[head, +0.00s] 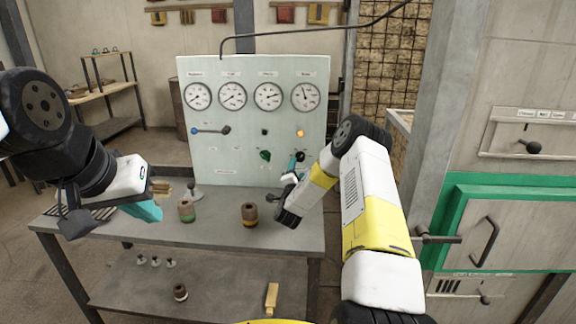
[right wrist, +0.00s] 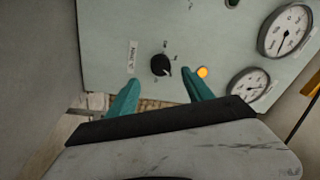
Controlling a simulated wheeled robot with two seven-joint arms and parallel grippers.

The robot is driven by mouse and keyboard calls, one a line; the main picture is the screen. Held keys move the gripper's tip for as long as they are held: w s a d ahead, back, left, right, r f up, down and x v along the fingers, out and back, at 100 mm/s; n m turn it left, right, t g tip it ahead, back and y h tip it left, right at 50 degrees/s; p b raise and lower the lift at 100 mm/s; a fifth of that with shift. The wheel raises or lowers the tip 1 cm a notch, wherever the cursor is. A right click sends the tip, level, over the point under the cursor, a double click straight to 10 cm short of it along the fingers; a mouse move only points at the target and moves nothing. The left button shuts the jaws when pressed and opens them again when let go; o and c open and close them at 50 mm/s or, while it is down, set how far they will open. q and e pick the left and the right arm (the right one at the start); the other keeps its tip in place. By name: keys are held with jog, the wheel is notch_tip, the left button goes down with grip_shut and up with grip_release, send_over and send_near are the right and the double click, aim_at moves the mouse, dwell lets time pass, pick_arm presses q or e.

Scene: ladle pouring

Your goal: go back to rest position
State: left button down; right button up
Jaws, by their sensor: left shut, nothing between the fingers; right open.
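My right gripper (head: 298,160) is in front of the right part of the pale gauge panel (head: 222,157). In the right wrist view its two teal fingers (right wrist: 160,77) are spread apart with nothing held. A black rotary knob (right wrist: 161,65) on the panel shows just beyond and between the fingertips; I cannot tell how close they are to it. My left gripper (head: 145,211), with teal fingers together, is empty above the left end of the grey workbench (head: 215,238).
Two brown cylinders (head: 187,211) (head: 250,214) stand on the bench, near my left gripper and the bench's middle. A lit orange lamp (head: 300,133) is on the panel. A green-framed cabinet with a handle (head: 485,241) stands right of my right arm. A shelf (head: 110,95) stands back left.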

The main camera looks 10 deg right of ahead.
jog(key=shift+s+a, duration=0.2)
jog(key=shift+s, duration=0.35)
jog(key=a+r+n+y, duration=0.5)
jog(key=r+n, duration=0.1)
jog(key=r, duration=0.5)
jog(key=s+a+r+n+g+y, duration=0.3)
jog(key=s+a+r+n+g, duration=0.15)
jog(key=s+r, duration=0.45)
jog(key=s+d+r+n+g, duration=0.1)
jog(key=s+n+g, duration=0.6)
jog(key=s, duration=3.2)
jog(key=shift+d+r, duration=0.15)
jog(key=shift+r, duration=0.3)
